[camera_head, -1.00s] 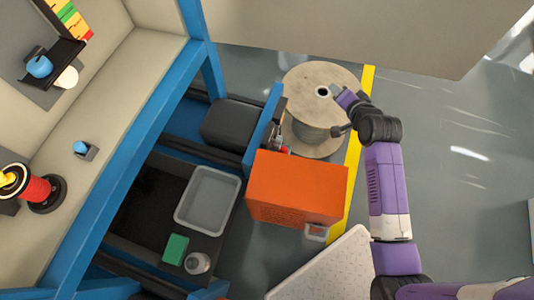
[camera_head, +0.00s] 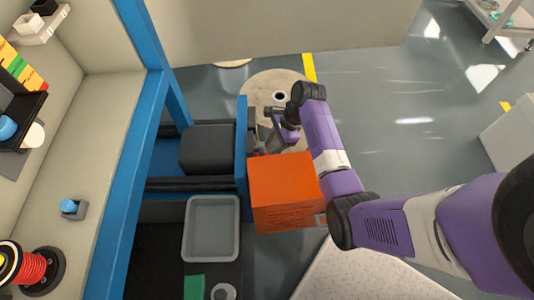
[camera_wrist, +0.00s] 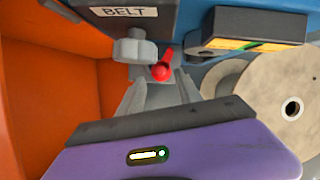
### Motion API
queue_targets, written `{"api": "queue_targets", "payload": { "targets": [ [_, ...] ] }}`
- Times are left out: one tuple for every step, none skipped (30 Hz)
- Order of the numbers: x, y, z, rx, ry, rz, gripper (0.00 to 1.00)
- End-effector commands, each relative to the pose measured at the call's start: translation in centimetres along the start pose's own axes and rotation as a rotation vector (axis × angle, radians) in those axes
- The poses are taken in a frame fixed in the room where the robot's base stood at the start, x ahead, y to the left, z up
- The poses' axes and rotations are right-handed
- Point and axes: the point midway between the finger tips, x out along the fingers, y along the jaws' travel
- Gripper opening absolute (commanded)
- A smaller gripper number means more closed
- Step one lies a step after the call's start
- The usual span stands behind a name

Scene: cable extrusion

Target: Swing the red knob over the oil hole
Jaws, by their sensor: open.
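The red knob (camera_wrist: 161,71) is a small round ball on a short red lever in the wrist view, just below the front of a dark machine part with a BELT label (camera_wrist: 124,12). My gripper (camera_wrist: 158,84) is open, with its grey fingers pointing toward the knob and one on either side of it in the picture. Contact cannot be told. In the head view my gripper (camera_head: 276,133) is beside the blue frame, above the orange box. I cannot make out the oil hole in either view.
A blue post (camera_head: 241,150) borders the left. Open floor lies to the right.

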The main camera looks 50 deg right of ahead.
Motion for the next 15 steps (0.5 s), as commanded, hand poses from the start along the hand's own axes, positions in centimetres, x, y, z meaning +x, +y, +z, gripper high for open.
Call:
{"api": "queue_targets", "payload": {
  "targets": [
    [1.1, 0.0, -0.1, 0.000, 0.000, 0.001, 0.41],
    [1.6, 0.0, -0.1, 0.000, 0.000, 0.001, 0.41],
    [2.1, 0.1, -0.1, 0.000, 0.000, 0.001, 0.41],
    [2.5, 0.0, -0.1, -0.001, 0.000, 0.000, 0.41],
    [2.8, 0.0, -0.1, -0.001, 0.000, 0.000, 0.41],
    [3.2, 0.0, -0.1, -0.001, 0.000, 0.000, 0.41],
    [3.5, 0.0, -0.1, -0.001, 0.000, 0.000, 0.41],
    [3.7, 0.0, -0.1, -0.001, 0.000, -0.001, 0.41],
    [3.9, 0.0, -0.1, -0.001, 0.000, -0.002, 0.41],
    [4.0, 0.0, 0.0, -0.001, 0.000, -0.002, 0.41],
    [4.1, 0.0, 0.0, -0.001, 0.000, -0.002, 0.41],
    [4.2, 0.0, 0.0, -0.001, 0.000, -0.002, 0.41],
    [4.2, 0.0, 0.0, -0.001, 0.000, -0.002, 0.41],
    [4.2, 0.0, 0.0, -0.001, 0.001, -0.002, 0.41],
    [4.2, 0.0, 0.0, -0.001, 0.001, -0.002, 0.41]
  ]
}}
